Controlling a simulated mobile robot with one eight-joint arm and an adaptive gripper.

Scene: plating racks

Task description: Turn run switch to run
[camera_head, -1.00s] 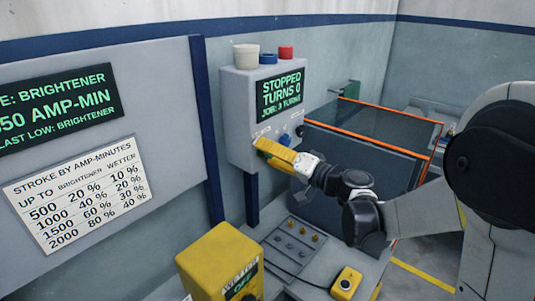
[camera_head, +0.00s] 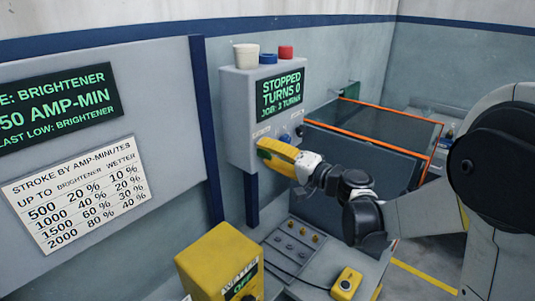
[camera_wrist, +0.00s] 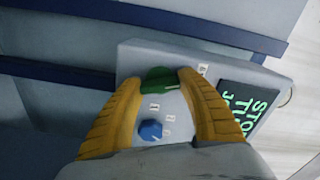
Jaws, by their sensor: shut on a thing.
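A grey control box (camera_head: 235,115) on the wall carries a green-lettered screen (camera_head: 281,95) reading STOPPED, TURNS 0. My gripper (camera_head: 262,150), with yellow fingers, is at the lower left of the box's front and hides the knob there in the head view. In the wrist view, my gripper (camera_wrist: 160,82) has its fingertips on either side of a green knob (camera_wrist: 158,78) with a pale pointer line, and is shut on it. A blue knob (camera_wrist: 150,130) sits beside it, clear of the fingers; it also shows in the head view (camera_head: 285,138). The small white labels are too blurred to read.
Below are a yellow box (camera_head: 215,260) and a small yellow button box (camera_head: 346,284). An orange-edged tank (camera_head: 385,125) stands to the right. A chart board (camera_head: 75,190) is at left.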

